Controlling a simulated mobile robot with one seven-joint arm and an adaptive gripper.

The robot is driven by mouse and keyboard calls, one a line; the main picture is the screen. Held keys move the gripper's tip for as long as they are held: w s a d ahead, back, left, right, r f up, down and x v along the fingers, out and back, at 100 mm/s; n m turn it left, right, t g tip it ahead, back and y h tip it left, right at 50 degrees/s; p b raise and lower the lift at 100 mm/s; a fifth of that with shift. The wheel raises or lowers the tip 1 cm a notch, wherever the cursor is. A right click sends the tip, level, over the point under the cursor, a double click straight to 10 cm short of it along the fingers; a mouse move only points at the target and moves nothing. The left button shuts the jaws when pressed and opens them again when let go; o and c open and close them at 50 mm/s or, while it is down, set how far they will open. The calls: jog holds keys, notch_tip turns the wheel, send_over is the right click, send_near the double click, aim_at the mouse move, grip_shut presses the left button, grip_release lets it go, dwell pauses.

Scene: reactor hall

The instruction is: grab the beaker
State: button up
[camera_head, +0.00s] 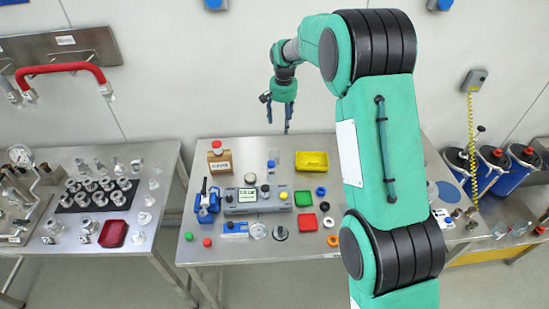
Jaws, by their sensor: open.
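My gripper (277,115) hangs open and empty, fingers pointing down, above the back part of the middle steel table (232,150). A clear glass vessel (275,157), possibly the beaker, stands on that table almost below my gripper, clearly apart from it. A small blue-topped item is close beside it, and the two partly overlap in this view. Several other clear glass vessels (152,184) stand on the left table (163,160). They are too small to tell which are beakers.
A blue device (207,202), green and red trays and small caps fill the front. Blue canisters (490,165) stand at the right.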

jog(key=p, duration=0.2)
send_near(275, 158)
jog(key=w+r, duration=0.3)
jog(key=shift+w+a+f+m+g, duration=0.2)
jog(key=shift+m+g, duration=0.1)
jog(key=shift+g, duration=0.1)
jog(key=shift+d+f+p, duration=0.1)
jog(key=shift+f+p, duration=0.2)
jog(key=shift+f, duration=4)
jog(key=shift+s+f, duration=0.1)
jog(key=shift+s+f+p, duration=0.1)
jog(key=shift+f+p, duration=0.4)
jog(key=shift+f, duration=2)
jog(key=c, duration=1.2)
